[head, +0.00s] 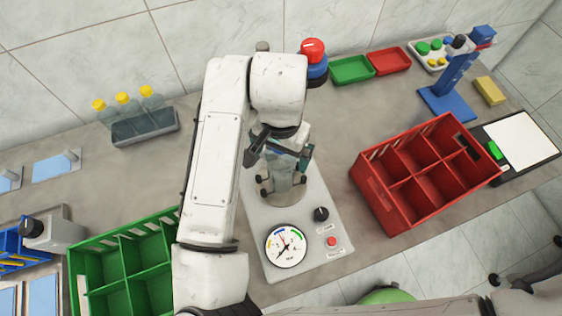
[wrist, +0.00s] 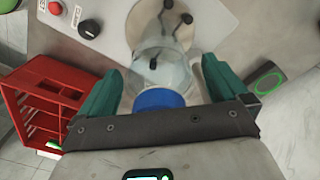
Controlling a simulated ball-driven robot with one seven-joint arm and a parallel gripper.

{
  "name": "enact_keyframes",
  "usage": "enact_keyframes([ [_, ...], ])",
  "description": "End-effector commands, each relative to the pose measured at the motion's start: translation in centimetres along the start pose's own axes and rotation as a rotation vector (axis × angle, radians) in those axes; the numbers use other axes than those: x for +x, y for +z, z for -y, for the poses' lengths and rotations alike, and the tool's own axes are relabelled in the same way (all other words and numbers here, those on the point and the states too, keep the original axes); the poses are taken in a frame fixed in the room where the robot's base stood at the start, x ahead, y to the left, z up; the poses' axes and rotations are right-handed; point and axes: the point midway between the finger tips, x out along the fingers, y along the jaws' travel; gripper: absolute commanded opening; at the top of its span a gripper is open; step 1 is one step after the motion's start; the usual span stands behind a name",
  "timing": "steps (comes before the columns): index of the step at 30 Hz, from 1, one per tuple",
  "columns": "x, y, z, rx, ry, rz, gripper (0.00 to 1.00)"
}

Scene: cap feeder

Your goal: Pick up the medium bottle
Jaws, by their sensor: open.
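A clear bottle with a blue cap (wrist: 158,98) stands on the round plate of the grey dial machine (head: 257,226), among small black-tipped posts. In the head view the bottle (head: 281,178) is mostly hidden by my gripper (head: 280,156). In the wrist view my gripper (wrist: 160,72) is open, with one teal finger on each side of the bottle near its capped end. Gaps show between the fingers and the bottle. Three yellow-capped bottles (head: 124,108) stand in a grey rack at the back left. No label tells which bottle is the medium one.
A red divided crate (head: 372,200) stands right of the machine and a green divided crate (head: 75,270) at the front left. Green (head: 352,70) and red (head: 390,61) trays lie at the back. A blue stand (head: 449,101) is at the back right.

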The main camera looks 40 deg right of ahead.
Motion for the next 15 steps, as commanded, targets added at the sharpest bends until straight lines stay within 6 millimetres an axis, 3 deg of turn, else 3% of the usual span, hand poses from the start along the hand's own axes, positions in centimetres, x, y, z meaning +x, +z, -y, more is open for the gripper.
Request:
enact_keyframes([
  [7,0.20,0.00,-0.01,0.001,0.000,0.000,1.00],
  [15,0.17,0.00,0.00,0.001,0.000,0.000,0.74],
])
